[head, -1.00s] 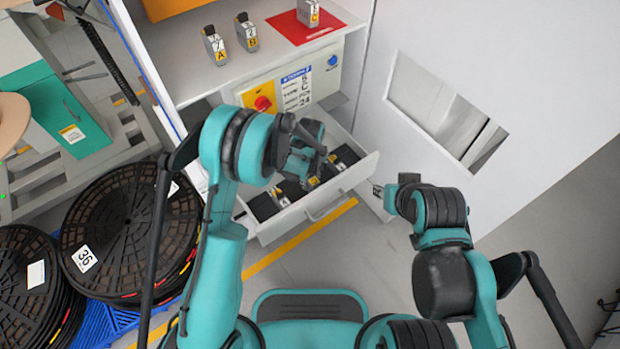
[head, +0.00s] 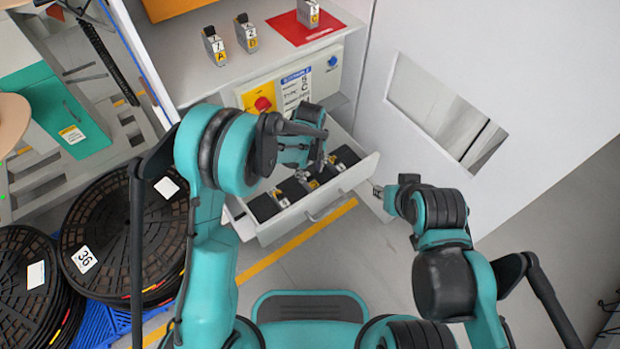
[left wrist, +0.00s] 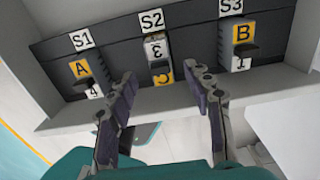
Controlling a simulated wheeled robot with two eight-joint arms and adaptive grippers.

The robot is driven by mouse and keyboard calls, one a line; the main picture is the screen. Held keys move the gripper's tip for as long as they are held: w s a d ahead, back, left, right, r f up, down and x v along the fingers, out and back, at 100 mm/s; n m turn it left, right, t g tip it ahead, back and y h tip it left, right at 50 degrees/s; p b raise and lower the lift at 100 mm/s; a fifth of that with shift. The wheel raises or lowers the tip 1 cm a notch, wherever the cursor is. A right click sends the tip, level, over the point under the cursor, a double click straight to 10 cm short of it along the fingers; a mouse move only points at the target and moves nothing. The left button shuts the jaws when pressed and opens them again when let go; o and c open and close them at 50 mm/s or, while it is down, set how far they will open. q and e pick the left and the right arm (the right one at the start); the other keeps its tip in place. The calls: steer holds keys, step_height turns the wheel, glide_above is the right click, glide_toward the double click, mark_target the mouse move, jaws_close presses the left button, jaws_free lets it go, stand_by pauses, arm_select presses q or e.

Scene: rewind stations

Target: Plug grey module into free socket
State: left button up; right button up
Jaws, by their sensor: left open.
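The left wrist view shows a dark strip with sockets marked S1 (left wrist: 80,41), S2 (left wrist: 151,20) and S3 (left wrist: 230,6). A module marked A 4 (left wrist: 85,80) sits at S1, one marked C 3 (left wrist: 158,52) with upside-down print at S2, and one marked B 1 (left wrist: 241,45) at S3. My left gripper (left wrist: 162,76) is open, its fingers either side of the S2 module's lower part. In the head view it (head: 320,162) is over the open drawer (head: 315,205). My right gripper (head: 378,191) is right of the drawer; its jaws are unclear.
Grey modules A (head: 215,46) and B (head: 246,34) stand on the shelf. Module C (head: 308,13) stands on a red mat (head: 288,28). A panel with a red knob (head: 262,103) is above the drawer.

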arm_select(q)
steer(key=shift+r, duration=2.8)
steer(key=shift+a+r, duration=0.1)
steer(key=s+a+r+n+t, duration=0.2)
steer(key=s+a+r+n, duration=0.1)
steer(key=a+r+n, duration=0.25)
steer(key=s+a+r+n+t, duration=0.1)
steer(key=s+a+r+n, duration=0.3)
steer(key=r+n, duration=0.3)
steer(key=s+a+r+n+t, duration=0.3)
steer(key=s+a+n, duration=0.5)
steer(key=s+n, duration=0.4)
steer(key=n+t, duration=0.1)
steer(key=n, duration=0.3)
steer(key=shift+f, duration=0.1)
arm_select(e)
steer(key=shift+c, duration=0.2)
